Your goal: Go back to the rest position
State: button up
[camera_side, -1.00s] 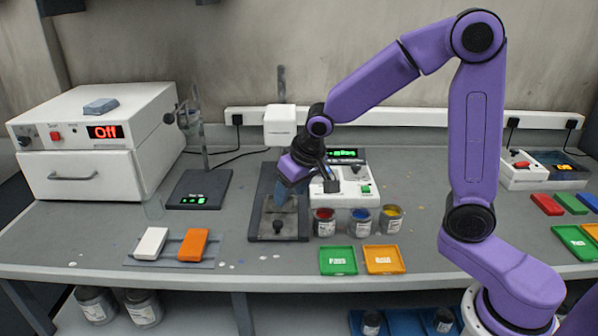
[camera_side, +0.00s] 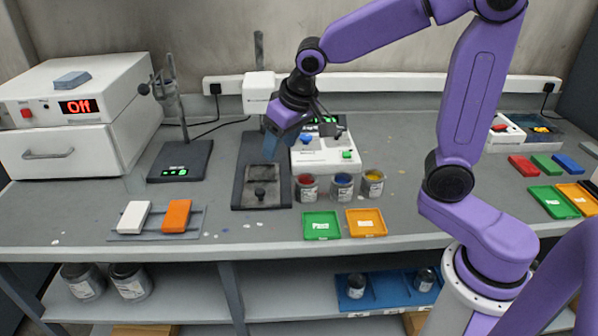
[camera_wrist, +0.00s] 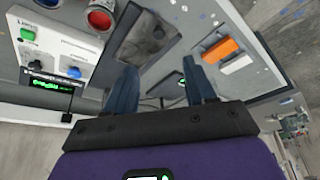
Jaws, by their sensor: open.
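My gripper (camera_side: 272,140) is raised above the dark flat stand (camera_side: 262,190) near the middle of the bench. In the wrist view its two blue-grey fingers (camera_wrist: 162,90) are spread apart with nothing between them. My purple arm reaches in from the right, bent high over the bench. In the wrist view the dark stand (camera_wrist: 145,40) lies beyond the fingers.
A white instrument (camera_side: 322,155) with a blue and a green button stands right of the gripper. Red, blue (camera_side: 342,187) and yellow paint pots stand in front of it. Green (camera_side: 321,226) and orange (camera_side: 366,222) trays lie near the front edge. An oven (camera_side: 75,120) reading Off is at left.

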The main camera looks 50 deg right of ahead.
jog(key=s+d+f+n+g, duration=0.1)
jog(key=s+n, duration=0.5)
jog(key=s, duration=0.7)
jog(key=s+d+f+n+g, duration=0.2)
jog(key=s+n, duration=0.4)
jog(key=s, duration=0.7)
jog(key=shift+s+f+g, duration=0.4)
jog(key=shift+f+g, duration=0.2)
jog(key=shift+f, duration=0.15)
